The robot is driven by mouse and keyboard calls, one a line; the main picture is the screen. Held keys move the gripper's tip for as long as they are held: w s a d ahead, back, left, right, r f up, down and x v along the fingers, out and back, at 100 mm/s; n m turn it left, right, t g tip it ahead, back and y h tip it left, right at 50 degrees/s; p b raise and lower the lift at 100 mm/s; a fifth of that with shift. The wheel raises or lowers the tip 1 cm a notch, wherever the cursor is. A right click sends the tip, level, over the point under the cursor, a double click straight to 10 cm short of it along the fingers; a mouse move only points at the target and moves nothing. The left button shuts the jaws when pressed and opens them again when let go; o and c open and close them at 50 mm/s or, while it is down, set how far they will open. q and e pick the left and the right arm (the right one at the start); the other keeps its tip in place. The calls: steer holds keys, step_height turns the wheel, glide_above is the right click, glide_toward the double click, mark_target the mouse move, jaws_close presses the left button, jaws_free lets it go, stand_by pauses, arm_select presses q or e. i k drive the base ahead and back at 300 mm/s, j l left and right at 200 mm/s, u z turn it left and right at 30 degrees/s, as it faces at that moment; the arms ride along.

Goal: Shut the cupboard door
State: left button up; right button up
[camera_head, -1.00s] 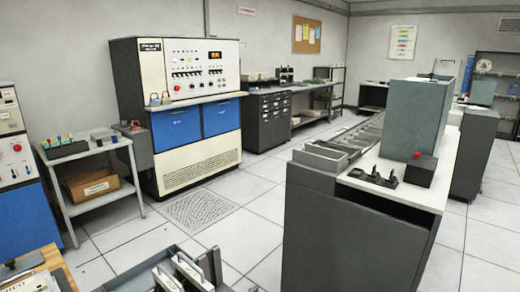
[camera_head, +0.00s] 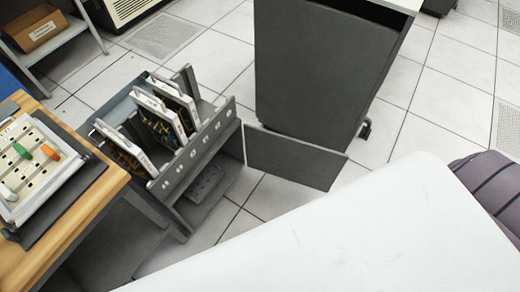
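A flat dark grey panel (camera_head: 296,158) that looks like an open door stands low over the floor, left of centre-right in the head view. Its left end is close to a grey rack (camera_head: 205,143), and its top right corner is near the bottom of a tall dark grey cabinet (camera_head: 318,75). I cannot tell for certain which of the two it is hinged to. The cabinet's facing side looks like one plain closed surface. Neither of my grippers shows.
The rack holds several white-edged boards (camera_head: 160,110). A wooden table (camera_head: 98,190) with a plugboard (camera_head: 35,160) stands at left. A white surface (camera_head: 380,245) fills the lower right, beside a dark ribbed thing (camera_head: 488,190). Floor tiles (camera_head: 425,100) are clear right of the cabinet.

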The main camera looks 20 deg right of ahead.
mark_target(316, 167)
steer(key=l+u, duration=0.75)
steer(key=u, duration=0.15)
steer(key=k+l+u, duration=0.1)
steer(key=l+u, duration=0.35)
steer(key=j, duration=0.1)
